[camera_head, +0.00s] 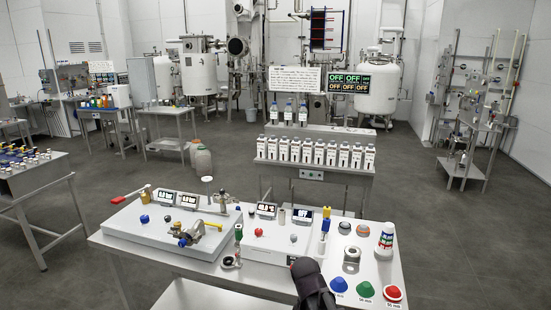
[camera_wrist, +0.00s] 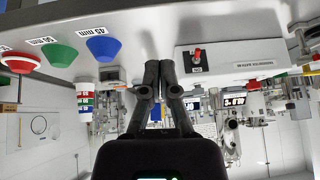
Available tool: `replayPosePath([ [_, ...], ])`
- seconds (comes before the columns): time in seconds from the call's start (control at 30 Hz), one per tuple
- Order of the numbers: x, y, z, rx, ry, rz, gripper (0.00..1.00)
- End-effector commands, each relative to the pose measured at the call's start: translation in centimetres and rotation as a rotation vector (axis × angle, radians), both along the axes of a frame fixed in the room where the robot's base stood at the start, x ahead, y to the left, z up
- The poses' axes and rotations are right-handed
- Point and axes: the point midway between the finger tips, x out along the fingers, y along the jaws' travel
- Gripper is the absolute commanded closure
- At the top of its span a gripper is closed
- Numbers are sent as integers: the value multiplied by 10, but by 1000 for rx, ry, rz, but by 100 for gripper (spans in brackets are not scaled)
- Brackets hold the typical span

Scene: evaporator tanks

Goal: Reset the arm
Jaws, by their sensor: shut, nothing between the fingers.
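Most of my arm is out of view.
Blue (camera_head: 338,286), green (camera_head: 364,290) and red (camera_head: 393,294) cones stand right of my gripper. Left are a white control box (camera_head: 275,245) and a valve panel (camera_head: 140,232). Open floor (camera_head: 460,225) lies beyond.

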Motion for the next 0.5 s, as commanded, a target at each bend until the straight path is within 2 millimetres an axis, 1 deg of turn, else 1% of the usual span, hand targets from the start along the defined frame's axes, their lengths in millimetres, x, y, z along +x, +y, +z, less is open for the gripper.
replayPosePath([
  [0.03, -13, -12, -5, -12, 54, 9, 100],
  [0.1, -31, -26, -12, -28, 143, 37, 100],
  [0.23, -67, -49, -23, -36, 310, 108, 100],
  [0.3, -85, -58, -27, -29, 392, 153, 100],
  [0.4, -108, -67, -29, -14, 484, 212, 100],
  [0.5, -122, -72, -30, 2, 545, 258, 100],
])
